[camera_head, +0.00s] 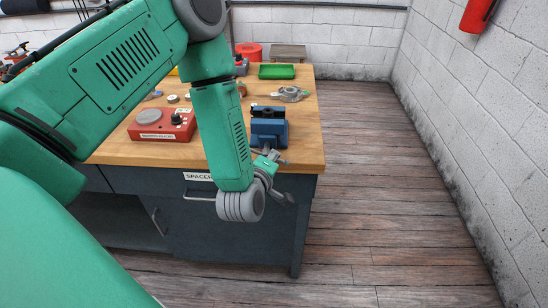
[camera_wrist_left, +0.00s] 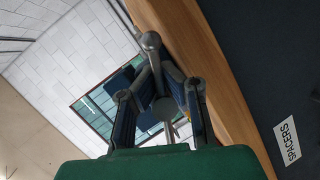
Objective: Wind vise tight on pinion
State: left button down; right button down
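The blue vise (camera_head: 268,128) stands at the front right edge of the wooden bench. A dark shape sits at its jaws, but I cannot make out the pinion there. My left gripper (camera_head: 272,160) is at the vise's front, by its screw. In the left wrist view, the fingers of my left gripper (camera_wrist_left: 158,85) converge on the grey vise handle (camera_wrist_left: 153,58), which has a ball end. They appear shut on it. The blue vise body (camera_wrist_left: 120,80) shows partly behind the fingers. My right gripper is not in view.
A red tester box (camera_head: 162,125) sits left of the vise on the bench (camera_head: 305,135). A grey metal part (camera_head: 290,94) and a green tray (camera_head: 276,71) lie behind. A drawer labelled spacers (camera_head: 200,177) is below. The floor to the right is clear.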

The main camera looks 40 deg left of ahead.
pick_arm(q)
jog(key=shift+m+y+p, duration=0.3)
jog(key=shift+m+p, duration=0.1)
jog(key=shift+m, duration=0.1)
jog(key=shift+s+a+f+m+g+y, duration=0.15)
jog(key=shift+f+m+g+y, duration=0.15)
jog(key=shift+m+g, duration=0.25)
jog(key=c, duration=1.7)
grip_release()
jog(key=v, duration=1.2)
jog(key=shift+f, duration=0.1)
